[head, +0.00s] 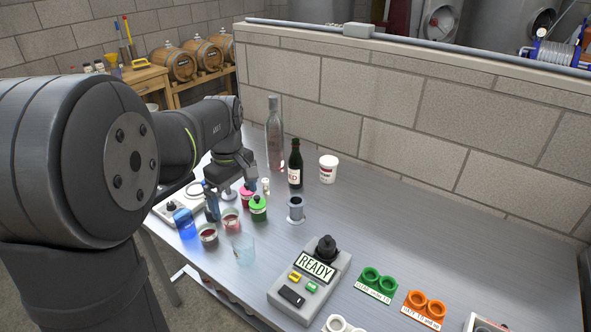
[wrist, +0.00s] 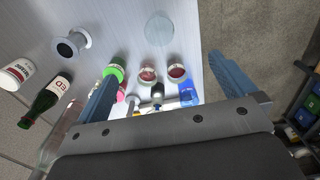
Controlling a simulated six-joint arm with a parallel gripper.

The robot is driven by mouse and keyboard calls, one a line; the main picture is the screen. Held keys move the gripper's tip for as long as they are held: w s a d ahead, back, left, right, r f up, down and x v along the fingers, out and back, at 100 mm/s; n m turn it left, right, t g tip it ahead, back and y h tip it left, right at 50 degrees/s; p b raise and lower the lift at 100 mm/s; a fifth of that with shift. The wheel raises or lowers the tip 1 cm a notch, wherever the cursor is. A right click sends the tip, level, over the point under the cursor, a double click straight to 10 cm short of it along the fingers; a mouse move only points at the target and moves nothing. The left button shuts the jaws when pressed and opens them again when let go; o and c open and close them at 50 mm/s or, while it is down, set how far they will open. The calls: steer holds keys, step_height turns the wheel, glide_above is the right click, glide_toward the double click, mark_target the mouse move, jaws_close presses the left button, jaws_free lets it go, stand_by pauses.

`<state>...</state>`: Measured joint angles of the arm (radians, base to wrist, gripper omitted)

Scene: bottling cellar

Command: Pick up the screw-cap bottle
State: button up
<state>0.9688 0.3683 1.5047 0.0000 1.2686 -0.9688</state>
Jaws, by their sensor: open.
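In the head view, a tall clear bottle (head: 274,140) with a pale top stands near the block wall. A shorter dark green bottle (head: 295,167) with a white label stands just right of it. I cannot tell for sure which has the screw cap. Both also show at the lower left of the wrist view: the green bottle (wrist: 45,102) and, partly cut off by my gripper, the clear bottle (wrist: 58,138). My gripper (wrist: 162,68) is open with nothing held between its blue fingers. Both bottles lie outside the left finger.
Under my gripper are a green-lidded jar (head: 258,208), red-filled jars (head: 231,221) and a blue container (head: 185,222). A clear glass (head: 243,249), a grey spool (head: 296,209) and a white tub (head: 328,168) stand nearby. A READY device (head: 309,285) sits at the front.

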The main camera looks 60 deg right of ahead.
steer(key=c, duration=0.6)
steer(key=s+d+f+n+g+h, duration=0.25)
steer(key=s+d+h, duration=0.2)
steer(key=d, duration=0.35)
steer(key=n+t+h, duration=0.4)
steer(key=n+h, duration=0.5)
steer(key=n, duration=0.8)
glide_toward(294, 169)
steer(key=x, duration=0.9)
steer(key=shift+w+d, duration=0.1)
steer(key=shift+d, duration=0.05)
steer(key=shift+w+x, duration=0.15)
steer(key=shift+x, duration=1.15)
steer(key=shift+w+x, duration=0.2)
steer(key=shift+x, duration=1.1)
